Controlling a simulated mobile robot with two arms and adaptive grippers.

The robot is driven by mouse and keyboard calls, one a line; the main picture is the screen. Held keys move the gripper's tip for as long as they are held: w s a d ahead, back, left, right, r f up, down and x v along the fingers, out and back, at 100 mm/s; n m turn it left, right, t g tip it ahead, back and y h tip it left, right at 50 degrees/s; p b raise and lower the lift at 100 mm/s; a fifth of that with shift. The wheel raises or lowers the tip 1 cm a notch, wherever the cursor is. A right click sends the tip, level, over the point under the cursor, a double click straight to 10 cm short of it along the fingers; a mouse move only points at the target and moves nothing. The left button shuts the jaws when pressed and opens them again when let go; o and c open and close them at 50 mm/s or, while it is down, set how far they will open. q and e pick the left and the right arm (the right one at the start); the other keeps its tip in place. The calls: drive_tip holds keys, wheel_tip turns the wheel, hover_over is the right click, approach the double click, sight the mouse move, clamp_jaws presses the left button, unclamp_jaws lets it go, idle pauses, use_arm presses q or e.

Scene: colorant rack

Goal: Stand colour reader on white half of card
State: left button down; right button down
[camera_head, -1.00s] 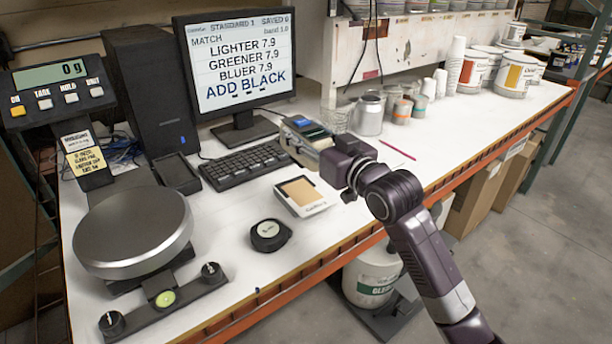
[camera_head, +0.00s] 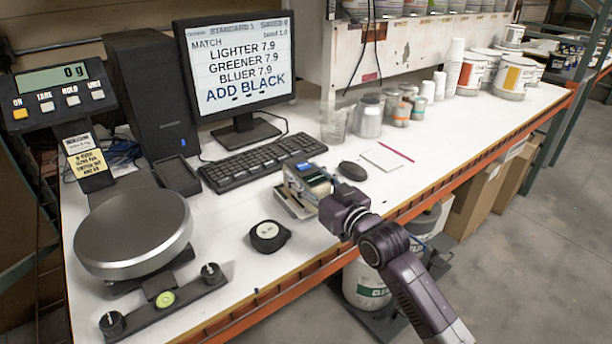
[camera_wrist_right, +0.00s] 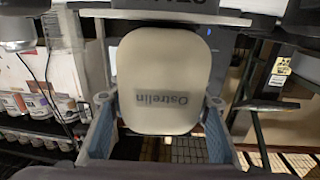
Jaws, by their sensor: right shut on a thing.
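The colour reader (camera_head: 309,179) is a pale box with a blue-lit screen on top. My right gripper (camera_head: 322,196) is shut on it. In the right wrist view the reader (camera_wrist_right: 164,75) shows a cream face with upside-down lettering, between the blue-padded fingers of my right gripper (camera_wrist_right: 158,132). My left gripper is not in view.
A black round puck (camera_head: 269,236) lies left of the card. The keyboard (camera_head: 262,162) is behind it. A scale with a round plate (camera_head: 133,233) stands left. The table's front edge is close.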

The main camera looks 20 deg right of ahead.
sight(324, 192)
drive_tip(key=c, duration=1)
unclamp_jaws()
drive_tip(key=shift+c, duration=0.2)
drive_tip(key=shift+r, duration=0.1)
drive_tip(key=b+v, duration=0.1)
drive_tip(key=v, duration=1.1)
drive_tip(key=shift+s, duration=0.1)
